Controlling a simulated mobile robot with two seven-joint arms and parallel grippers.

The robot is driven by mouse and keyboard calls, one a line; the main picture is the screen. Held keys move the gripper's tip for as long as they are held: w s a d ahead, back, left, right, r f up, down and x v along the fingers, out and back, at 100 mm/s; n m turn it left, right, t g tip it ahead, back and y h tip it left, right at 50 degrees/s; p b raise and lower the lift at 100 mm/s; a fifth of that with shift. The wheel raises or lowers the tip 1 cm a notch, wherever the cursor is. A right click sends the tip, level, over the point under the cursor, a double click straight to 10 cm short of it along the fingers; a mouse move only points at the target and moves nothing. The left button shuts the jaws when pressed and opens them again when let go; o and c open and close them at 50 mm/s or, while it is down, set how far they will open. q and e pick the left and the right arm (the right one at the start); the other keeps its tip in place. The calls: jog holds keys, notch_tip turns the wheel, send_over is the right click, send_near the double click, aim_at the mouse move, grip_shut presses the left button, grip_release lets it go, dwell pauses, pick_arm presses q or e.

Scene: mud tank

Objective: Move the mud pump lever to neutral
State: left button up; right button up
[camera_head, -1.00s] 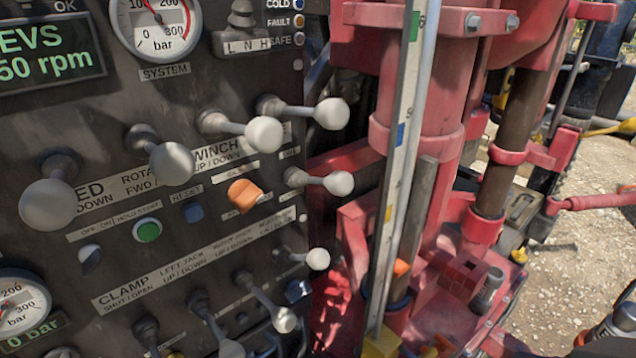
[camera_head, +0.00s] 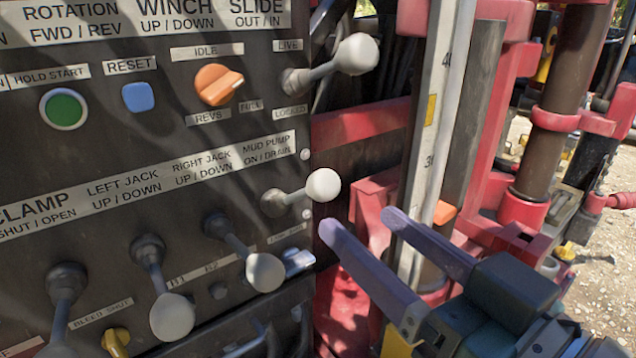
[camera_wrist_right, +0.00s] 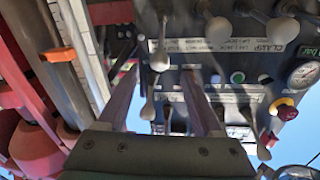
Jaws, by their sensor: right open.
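The mud pump lever (camera_head: 323,185) has a pale round knob on a short metal stem and sits under the "MUD PUMP ON / DRAIN" label. It points out to the right of the panel. My right gripper (camera_head: 361,223) is open and empty, with its two purple fingers reaching in from the lower right. Its tips are just below and right of the knob in the head view, apart from it. In the right wrist view the panel appears upside down, and a pale knob (camera_wrist_right: 160,60), likely the mud pump lever's, shows between the finger tips (camera_wrist_right: 160,72). My left gripper is out of view.
The right jack lever (camera_head: 264,272) and left jack lever (camera_head: 172,315) stand to the lower left. The live/locked lever (camera_head: 356,54) is above. A metal scale post (camera_head: 435,140) and red rig frame (camera_head: 362,122) stand close to the right of the panel.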

aim_at(330, 194)
jog(key=p+x, duration=0.1)
jog(key=x, duration=0.7)
jog(key=shift+w+a, duration=0.2)
jog(key=shift+w, duration=0.1)
jog(key=shift+c, duration=0.2)
grip_shut()
dwell(0.8)
